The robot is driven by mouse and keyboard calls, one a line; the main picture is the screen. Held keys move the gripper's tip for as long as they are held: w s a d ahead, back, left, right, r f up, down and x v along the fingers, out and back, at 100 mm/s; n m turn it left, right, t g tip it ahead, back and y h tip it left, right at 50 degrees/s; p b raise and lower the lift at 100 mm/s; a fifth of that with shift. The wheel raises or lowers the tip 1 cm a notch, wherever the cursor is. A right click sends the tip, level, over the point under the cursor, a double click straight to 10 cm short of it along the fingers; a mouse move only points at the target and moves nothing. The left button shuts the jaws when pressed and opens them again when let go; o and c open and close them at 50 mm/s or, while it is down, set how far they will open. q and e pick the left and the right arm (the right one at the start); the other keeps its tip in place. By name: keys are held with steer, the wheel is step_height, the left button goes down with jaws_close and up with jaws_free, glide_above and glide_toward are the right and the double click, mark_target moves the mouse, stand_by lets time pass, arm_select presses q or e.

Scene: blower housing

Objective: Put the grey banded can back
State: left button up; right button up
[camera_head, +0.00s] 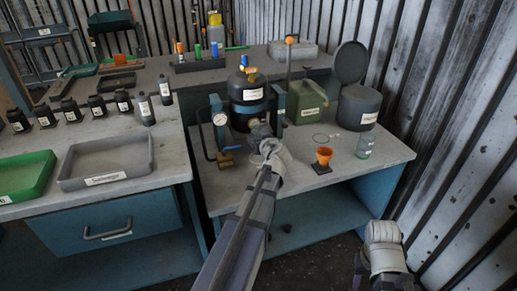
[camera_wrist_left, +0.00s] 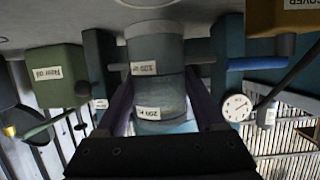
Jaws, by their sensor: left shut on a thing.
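My left gripper (camera_head: 262,131) is in front of the black tank (camera_head: 247,96) on the right bench. In the left wrist view its fingers (camera_wrist_left: 162,112) are shut on the grey banded can (camera_wrist_left: 158,52), one on each side. The can shows a grey part and darker teal-grey bands with pale labels, their text upside down in this view. In the head view the can is small and mostly hidden by the gripper. Whether it touches the bench or the stand, I cannot tell.
Beside the gripper are a pressure gauge (camera_head: 219,119), a green container (camera_head: 305,104), a grey lidded pot (camera_head: 358,107), an orange funnel (camera_head: 323,157) and a glass jar (camera_head: 365,146). The left bench holds several black bottles and a grey tray (camera_head: 88,184). The bench's front edge is clear.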

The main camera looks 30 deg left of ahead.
arm_select(q)
steer(key=shift+f+b, duration=1.35)
steer(key=shift+f, duration=0.3)
steer(key=shift+f, duration=0.2)
steer(key=o, duration=1.5)
steer(key=shift+r, duration=0.1)
steer(key=shift+r, duration=0.15)
steer(key=p+v, duration=0.4)
steer(key=v, duration=0.8)
